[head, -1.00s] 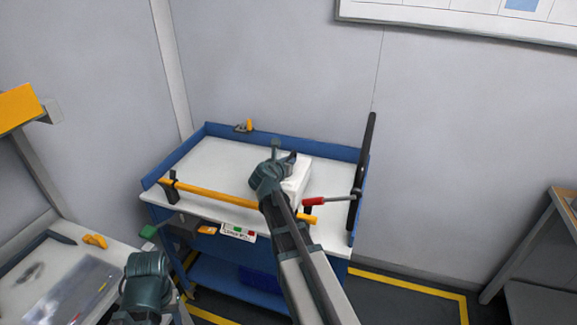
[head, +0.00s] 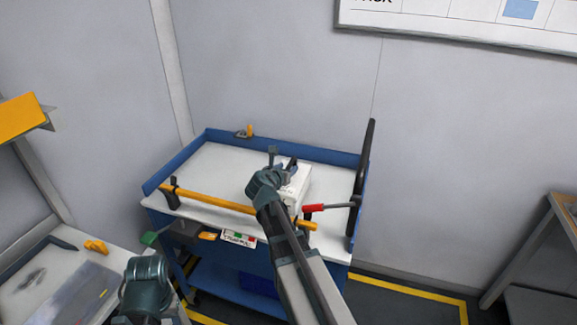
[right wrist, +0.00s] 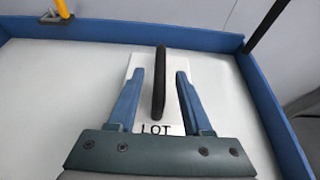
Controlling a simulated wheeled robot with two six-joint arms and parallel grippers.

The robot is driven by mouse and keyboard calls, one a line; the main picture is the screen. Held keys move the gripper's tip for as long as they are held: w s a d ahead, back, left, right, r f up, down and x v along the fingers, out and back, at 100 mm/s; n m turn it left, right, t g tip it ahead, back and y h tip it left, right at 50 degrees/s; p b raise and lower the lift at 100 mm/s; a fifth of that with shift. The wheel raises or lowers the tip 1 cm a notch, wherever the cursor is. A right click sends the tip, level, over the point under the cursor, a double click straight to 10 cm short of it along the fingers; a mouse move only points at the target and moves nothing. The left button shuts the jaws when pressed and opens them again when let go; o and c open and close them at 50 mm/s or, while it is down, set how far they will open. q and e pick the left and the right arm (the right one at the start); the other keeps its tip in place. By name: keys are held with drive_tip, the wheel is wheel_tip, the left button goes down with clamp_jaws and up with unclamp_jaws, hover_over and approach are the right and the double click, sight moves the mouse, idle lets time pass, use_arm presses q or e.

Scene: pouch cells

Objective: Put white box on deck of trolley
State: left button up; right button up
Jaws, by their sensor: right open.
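The white box (head: 301,184) sits on the white deck (head: 215,167) of the blue trolley, towards its right side. In the right wrist view the box (right wrist: 139,71) shows a black handle and the letters LOT. My right gripper (right wrist: 160,82) is open above the box, with one finger on each side of the black handle and apart from it. In the head view my right gripper (head: 283,164) partly covers the box. My left arm shows at the bottom left; its fingers are not visible.
A yellow bar (head: 212,200) runs along the trolley's front. A red-gripped lever (head: 315,208) and a black upright bar (head: 361,180) are at its right. A small yellow item (head: 245,131) is at the back rim. The deck's left half is clear. A bench with yellow parts (head: 96,246) stands at left.

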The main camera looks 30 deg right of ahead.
use_arm(q)
wheel_tip(320, 180, up, 4)
drive_tip(key=p, duration=0.3)
drive_tip(key=shift+f, duration=0.1)
use_arm(e)
drive_tip(key=v, duration=1)
drive_tip(key=shift+f, duration=0.1)
